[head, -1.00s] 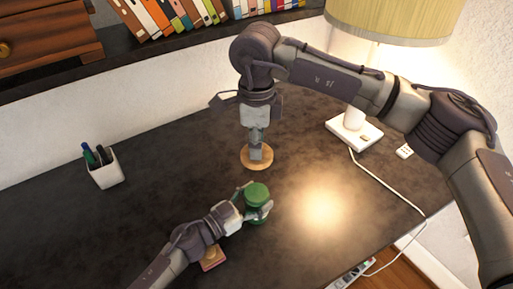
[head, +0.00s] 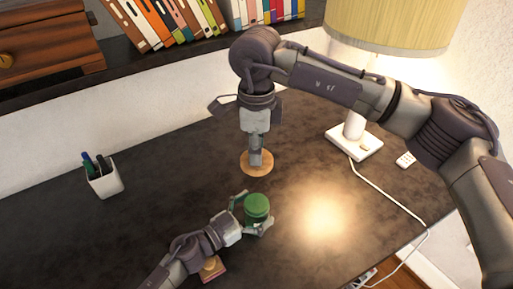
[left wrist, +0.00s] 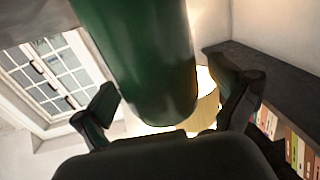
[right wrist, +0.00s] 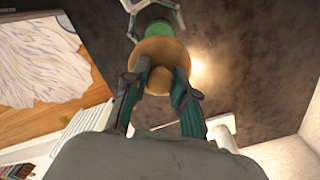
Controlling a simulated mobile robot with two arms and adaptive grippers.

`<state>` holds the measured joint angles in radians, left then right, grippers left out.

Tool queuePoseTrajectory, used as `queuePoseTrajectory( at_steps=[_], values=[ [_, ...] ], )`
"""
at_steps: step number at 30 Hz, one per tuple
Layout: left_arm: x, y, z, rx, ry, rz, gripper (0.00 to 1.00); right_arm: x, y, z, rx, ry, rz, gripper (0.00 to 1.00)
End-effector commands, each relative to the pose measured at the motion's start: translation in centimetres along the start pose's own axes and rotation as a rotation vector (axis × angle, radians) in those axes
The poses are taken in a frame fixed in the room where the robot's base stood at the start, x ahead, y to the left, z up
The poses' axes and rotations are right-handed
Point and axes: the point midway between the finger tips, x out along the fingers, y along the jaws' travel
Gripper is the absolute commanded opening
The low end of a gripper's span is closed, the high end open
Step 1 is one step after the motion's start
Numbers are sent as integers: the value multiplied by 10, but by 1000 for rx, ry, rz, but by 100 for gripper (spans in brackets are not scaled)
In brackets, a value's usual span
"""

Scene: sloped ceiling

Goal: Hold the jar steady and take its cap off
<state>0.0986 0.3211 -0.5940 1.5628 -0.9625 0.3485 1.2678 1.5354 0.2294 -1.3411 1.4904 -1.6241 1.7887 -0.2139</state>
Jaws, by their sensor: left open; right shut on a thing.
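The green jar (head: 257,207) stands on the dark desk, and its smooth green top faces up. My left gripper (head: 254,212) is open, with its fingers apart on either side of the jar. In the left wrist view the jar (left wrist: 145,60) fills the space between the spread fingers. My right gripper (head: 255,158) points down behind the jar, shut on the round tan cap (head: 257,170). The right wrist view shows the cap (right wrist: 158,50) between the fingertips, in front of part of the jar (right wrist: 158,28). The cap is apart from the jar in the head view.
A white pen cup (head: 105,181) stands at the left. A lamp (head: 354,140) with a cable stands at the back right. A small reddish block (head: 212,271) lies beside my left forearm. Books (head: 170,20) line the shelf behind.

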Motion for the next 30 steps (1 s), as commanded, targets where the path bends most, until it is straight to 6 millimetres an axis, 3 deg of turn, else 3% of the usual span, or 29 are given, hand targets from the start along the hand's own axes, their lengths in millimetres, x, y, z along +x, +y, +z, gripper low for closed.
queuePoseTrajectory(
  at_steps=[7, 15, 21, 30],
  values=[
    [-19, 0, 2, 1, -3, 0, 99, 0, 0, 0, 0, 0, 0, 2],
    [-76, 0, 2, -1, -4, 0, 99, 0, 0, 0, 0, 0, 0, 2],
    [-108, 0, 1, -1, -2, 0, 99, 0, 0, 0, 0, 0, 0, 2],
    [-120, 0, 0, 0, 1, 1, 99, 0, 0, 0, 0, 0, 0, 2]
  ],
)
